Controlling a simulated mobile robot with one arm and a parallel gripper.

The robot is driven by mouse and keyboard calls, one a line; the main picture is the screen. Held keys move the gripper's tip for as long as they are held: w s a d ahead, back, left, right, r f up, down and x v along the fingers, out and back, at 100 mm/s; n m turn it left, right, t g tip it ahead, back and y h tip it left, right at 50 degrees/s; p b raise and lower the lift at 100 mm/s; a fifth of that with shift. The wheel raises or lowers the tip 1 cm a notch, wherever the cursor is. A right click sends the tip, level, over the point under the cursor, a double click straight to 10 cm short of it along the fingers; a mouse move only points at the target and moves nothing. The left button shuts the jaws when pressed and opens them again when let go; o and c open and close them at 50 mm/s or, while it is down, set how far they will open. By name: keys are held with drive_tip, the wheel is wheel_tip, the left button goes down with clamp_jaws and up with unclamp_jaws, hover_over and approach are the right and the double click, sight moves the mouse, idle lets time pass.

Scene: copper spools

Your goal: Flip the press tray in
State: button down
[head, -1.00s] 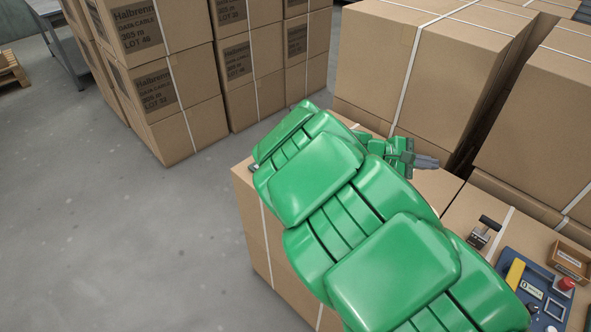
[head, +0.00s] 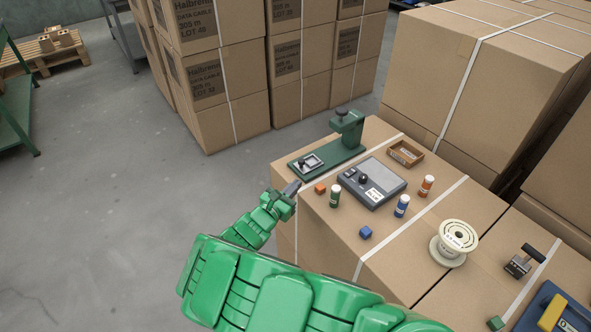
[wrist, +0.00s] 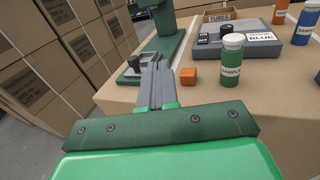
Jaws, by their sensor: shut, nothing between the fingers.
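The green press (head: 343,150) stands at the far left corner of the box top, with an upright column and a dark knob on top. Its small grey press tray (head: 308,163) lies at the left end of the base, away from the column. In the wrist view the tray (wrist: 131,74) is partly hidden behind my fingers. My gripper (head: 294,187) is shut and empty, at the near left edge of the box top, just in front of the tray end. In the wrist view my gripper (wrist: 158,72) points towards the press base; I cannot tell whether it touches.
Stacked cartons stand behind; open floor lies left.

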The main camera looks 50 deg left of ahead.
drive_tip(key=s+a+f+n+g+y, duration=0.1)
drive_tip(key=s+a+f+n+y, duration=0.1)
drive_tip(key=s, duration=0.3)
drive_tip(key=shift+s+a+f, duration=0.25)
drive_tip(key=shift+s+f, duration=0.05)
drive_tip(key=shift+f, duration=0.15)
approach(305, 170)
drive_tip(key=w+a, duration=0.1)
drive_tip(key=w+a+r, duration=0.1)
drive_tip(key=w+a, duration=0.1)
drive_tip(key=w+a+r, duration=0.1)
drive_tip(key=shift+w+a+r, duration=0.15)
drive_tip(key=shift+w+r, duration=0.05)
drive_tip(key=shift+w, duration=0.2)
drive_tip(key=shift+w, duration=0.1)
drive_tip(key=shift+w, duration=2.05)
